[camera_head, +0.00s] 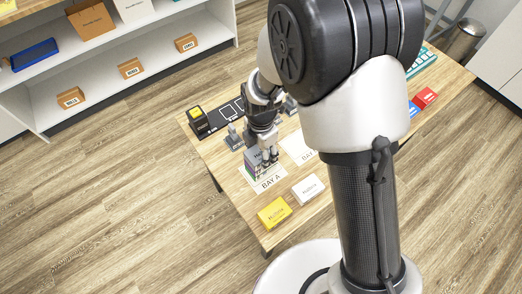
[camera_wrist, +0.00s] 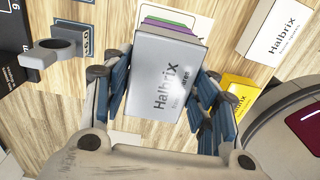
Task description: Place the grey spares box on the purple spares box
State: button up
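The grey spares box (camera_wrist: 166,80), lettered Halbrix, lies between the two fingers of my gripper (camera_wrist: 163,85) in the wrist view, with a finger against each side. The purple spares box (camera_wrist: 172,26) shows as a strip past the grey box's far edge, with a green box (camera_wrist: 160,33) beside that strip. In the head view my gripper (camera_head: 268,156) points down at a stack over the BAY A card (camera_head: 268,181); the purple box (camera_head: 250,159) shows there at the gripper's left. I cannot tell whether the grey box touches the purple one.
A yellow box (camera_head: 273,213) and a white box (camera_head: 308,189) lie near the table's front edge. A grey fixture with a ring (camera_wrist: 55,52) stands close left of my gripper. Red (camera_head: 425,97) and blue (camera_head: 413,108) boxes lie far right.

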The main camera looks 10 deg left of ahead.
jog(key=shift+o, duration=1.4)
jog(key=d+r+m+p, duration=0.2)
jog(key=d+r+m, duration=0.1)
jog(key=r, duration=0.7)
jog(key=d+r+m+p, duration=0.2)
jog(key=r, duration=0.7)
jog(key=s+d+r+m+t, duration=0.2)
jog(key=s+d+r+m, duration=0.4)
jog(key=d+m, duration=0.3)
jog(key=s+d+r+m+t, duration=0.2)
jog(key=s+d+r+m, duration=0.5)
jog(key=m, duration=0.6)
jog(key=s+d, duration=0.1)
jog(key=d, duration=0.1)
jog(key=shift+s+d+m+t, duration=0.3)
jog(key=shift+s+d+m, duration=0.1)
